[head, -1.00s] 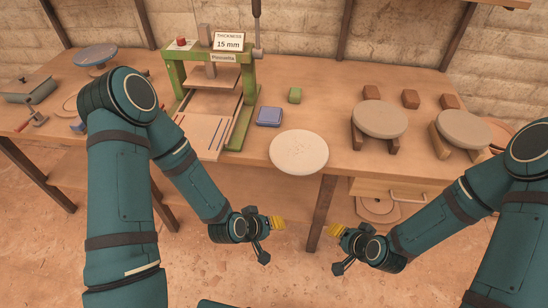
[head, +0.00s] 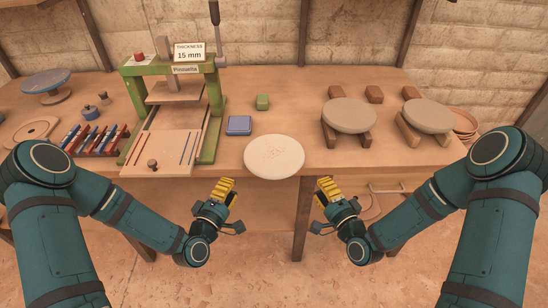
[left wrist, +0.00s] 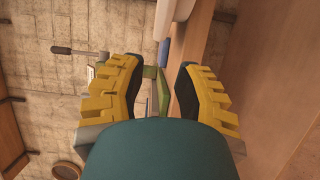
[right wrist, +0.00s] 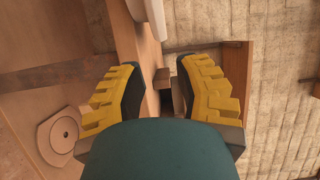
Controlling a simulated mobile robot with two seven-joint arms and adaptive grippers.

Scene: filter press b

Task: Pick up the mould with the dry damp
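Two grey-brown round discs, which look like moulds, rest on pairs of wooden blocks on the table: a left one (head: 349,115) and a right one (head: 427,115). A paler round disc (head: 274,157) with a faint mark lies flat at the table's front edge. I cannot tell dampness from the colour alone. My left gripper (head: 226,190) is open and empty, in front of the table below and left of the pale disc. My right gripper (head: 325,188) is open and empty, below and right of it. Both pairs of yellow fingers stand apart in the wrist views.
A green press (head: 216,118) with a 15 mm sign (head: 189,52) stands left of centre. A blue block (head: 239,125) and a green block (head: 262,102) lie beside it. A rack of tools (head: 92,140) and a blue turntable (head: 45,81) are further left. Small wooden blocks (head: 374,94) sit behind.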

